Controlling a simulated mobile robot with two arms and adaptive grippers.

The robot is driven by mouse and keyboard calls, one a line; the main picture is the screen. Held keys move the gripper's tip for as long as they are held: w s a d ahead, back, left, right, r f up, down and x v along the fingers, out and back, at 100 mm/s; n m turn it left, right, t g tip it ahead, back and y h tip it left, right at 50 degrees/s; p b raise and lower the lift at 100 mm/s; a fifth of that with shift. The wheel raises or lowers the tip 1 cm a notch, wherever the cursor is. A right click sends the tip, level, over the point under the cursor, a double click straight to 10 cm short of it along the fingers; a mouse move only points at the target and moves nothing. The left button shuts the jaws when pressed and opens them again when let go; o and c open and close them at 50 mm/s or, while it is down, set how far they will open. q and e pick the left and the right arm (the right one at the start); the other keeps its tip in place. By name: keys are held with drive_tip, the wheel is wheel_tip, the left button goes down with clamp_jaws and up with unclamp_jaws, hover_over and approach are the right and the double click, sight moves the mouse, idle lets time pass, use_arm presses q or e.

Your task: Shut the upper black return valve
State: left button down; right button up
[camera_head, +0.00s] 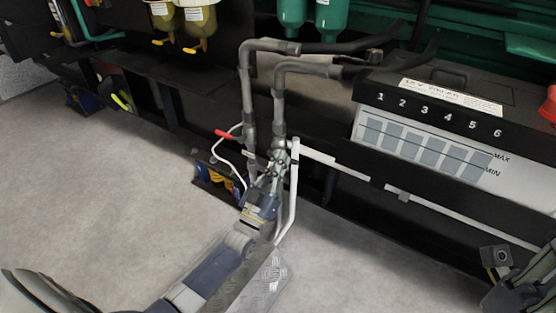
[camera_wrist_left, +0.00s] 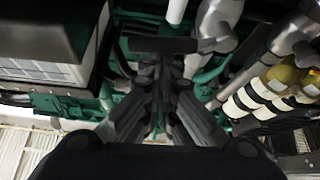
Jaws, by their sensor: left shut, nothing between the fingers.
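In the head view two grey pipes rise side by side and bend right into black hoses. A valve with a red lever (camera_head: 228,134) is on the left pipe. My left gripper (camera_head: 275,168) is at the lower part of the pipes, its fingers shut and empty. In the left wrist view the shut fingers (camera_wrist_left: 162,65) point at a dark flat bar (camera_wrist_left: 163,45), which may be the black valve's handle. I cannot tell whether they touch it. In the head view my gripper and the pipes hide the black valve.
A battery box (camera_head: 425,145) with numbered cells stands right of the pipes. White tubes run close beside my left gripper. Yellow-bottomed filter bowls (camera_head: 200,25) hang at the upper left. Part of my right arm shows at the lower right. The grey floor is clear at left.

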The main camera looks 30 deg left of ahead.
use_arm(q)
drive_tip(key=shift+d+f+m+h, duration=0.1)
drive_tip(key=shift+f+m+h, duration=0.25)
drive_tip(key=shift+m+h, duration=0.65)
